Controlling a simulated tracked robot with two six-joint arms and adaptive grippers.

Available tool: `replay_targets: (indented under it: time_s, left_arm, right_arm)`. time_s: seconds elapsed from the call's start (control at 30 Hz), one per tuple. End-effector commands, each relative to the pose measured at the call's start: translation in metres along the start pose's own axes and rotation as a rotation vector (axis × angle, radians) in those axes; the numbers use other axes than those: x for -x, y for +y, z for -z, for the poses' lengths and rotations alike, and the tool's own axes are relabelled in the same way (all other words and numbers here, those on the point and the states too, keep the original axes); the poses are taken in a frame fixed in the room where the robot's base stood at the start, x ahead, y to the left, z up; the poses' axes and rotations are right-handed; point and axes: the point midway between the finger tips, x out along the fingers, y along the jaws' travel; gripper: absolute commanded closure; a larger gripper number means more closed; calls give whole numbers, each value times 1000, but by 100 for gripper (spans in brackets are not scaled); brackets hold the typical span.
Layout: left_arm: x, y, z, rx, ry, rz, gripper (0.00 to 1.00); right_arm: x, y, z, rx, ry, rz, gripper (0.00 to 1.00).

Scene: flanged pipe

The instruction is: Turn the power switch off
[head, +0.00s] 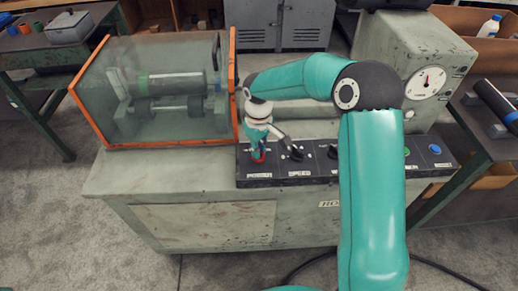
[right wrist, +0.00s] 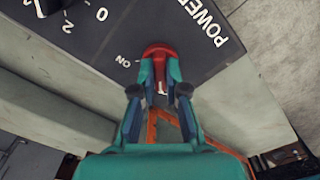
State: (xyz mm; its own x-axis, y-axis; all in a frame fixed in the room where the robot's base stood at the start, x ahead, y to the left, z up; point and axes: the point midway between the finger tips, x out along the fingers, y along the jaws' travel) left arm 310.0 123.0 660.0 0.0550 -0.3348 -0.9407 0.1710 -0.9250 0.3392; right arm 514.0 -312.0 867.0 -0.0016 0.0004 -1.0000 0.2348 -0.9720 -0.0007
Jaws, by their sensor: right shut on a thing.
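The power switch is a red knob on the dark control panel (head: 320,176), at its left end above the POWER label. In the head view only a bit of the red knob (head: 259,158) shows below my right gripper (head: 258,150). In the right wrist view the red knob (right wrist: 157,49) sits between the fingertips of my right gripper (right wrist: 160,72), which is shut on it. An ON mark (right wrist: 124,61) is printed beside the knob. The fingers hide part of the knob, and I cannot tell its exact setting. My left gripper is not in view.
A black speed knob (head: 293,152) is close to the right of my gripper, with further controls and a blue button (head: 435,149) beyond. A clear guard box with an orange frame (head: 235,85) stands close on the left. A dial gauge (head: 426,82) is at right.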

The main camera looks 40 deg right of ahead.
Motion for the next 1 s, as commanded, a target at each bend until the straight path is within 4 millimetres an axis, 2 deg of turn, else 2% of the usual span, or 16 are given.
replay_targets:
  time_s: [0.47,0.5,0.6,1.0]
  left_arm:
    - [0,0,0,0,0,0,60]
    - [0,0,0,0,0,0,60]
    - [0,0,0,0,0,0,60]
    - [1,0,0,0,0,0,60]
  right_arm:
    - [1,0,1,16,4,-2,100]
    - [1,0,1,16,4,-2,81]
    - [1,0,1,15,3,-2,64]
    - [4,0,1,13,2,-1,62]
